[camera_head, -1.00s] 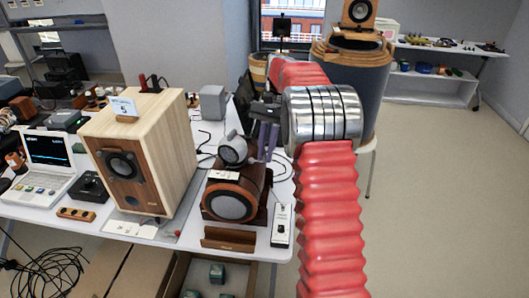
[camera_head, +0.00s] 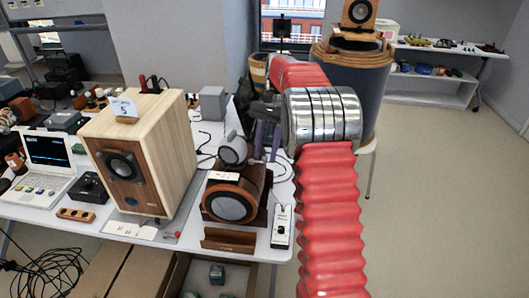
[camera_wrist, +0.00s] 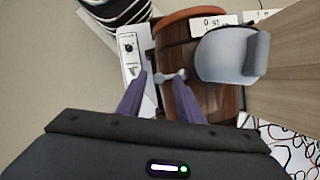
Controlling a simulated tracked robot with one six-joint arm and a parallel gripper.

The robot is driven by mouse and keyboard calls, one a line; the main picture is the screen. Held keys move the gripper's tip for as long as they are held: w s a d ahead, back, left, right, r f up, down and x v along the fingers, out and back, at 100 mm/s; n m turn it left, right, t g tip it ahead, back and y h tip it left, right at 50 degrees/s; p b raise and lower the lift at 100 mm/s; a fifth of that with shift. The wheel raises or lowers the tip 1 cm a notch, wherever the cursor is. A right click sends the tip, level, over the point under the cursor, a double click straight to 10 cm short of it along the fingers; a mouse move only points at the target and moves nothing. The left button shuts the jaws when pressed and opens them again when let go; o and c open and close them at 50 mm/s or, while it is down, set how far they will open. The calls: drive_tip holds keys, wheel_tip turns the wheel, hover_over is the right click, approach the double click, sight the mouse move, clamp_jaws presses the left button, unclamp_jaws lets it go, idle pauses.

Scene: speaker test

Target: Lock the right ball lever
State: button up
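The round wooden speaker (camera_head: 232,205) with a grey cone stands at the right end of the white table, with a grey ball-shaped unit (camera_head: 233,150) on top. In the wrist view the grey ball unit (camera_wrist: 225,55) is right of my gripper. A small pale lever (camera_wrist: 170,76) with rounded ends shows against the wooden body (camera_wrist: 182,100), at my fingertips. My gripper (camera_wrist: 158,82) has its two purple fingers apart, with part of the lever between or just beyond the tips; contact cannot be told. In the head view my gripper (camera_head: 263,155) is behind the speaker's right side, and the lever is not clear.
A white switch box (camera_head: 281,226) lies right of the round speaker; it also shows in the wrist view (camera_wrist: 130,48). A large wooden box speaker (camera_head: 140,150) stands to the left. Black cables (camera_wrist: 285,145) lie on the table. Open floor (camera_head: 440,190) is at right.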

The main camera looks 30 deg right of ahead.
drive_tip(key=v, duration=0.7)
drive_tip(key=shift+a, duration=0.1)
idle(0.6)
drive_tip(key=s+a+r+n+t+h, duration=0.1)
drive_tip(key=s+a+r+n+t, duration=0.1)
drive_tip(key=s+a+r, duration=0.3)
drive_tip(key=s+a+r+n+t+h, duration=0.2)
drive_tip(key=s+a+r+n, duration=0.15)
drive_tip(key=s+a, duration=0.4)
drive_tip(key=s+a+f+n+t, duration=0.2)
drive_tip(key=s+a+f, duration=0.1)
drive_tip(key=s, duration=0.6)
drive_tip(key=s+a+f+n+t, duration=0.2)
drive_tip(key=s+a+f, duration=0.1)
drive_tip(key=s, duration=0.6)
drive_tip(key=shift+a+f+n+h, duration=0.3)
drive_tip(key=shift+f+n, duration=0.05)
drive_tip(key=shift+f, duration=0.5)
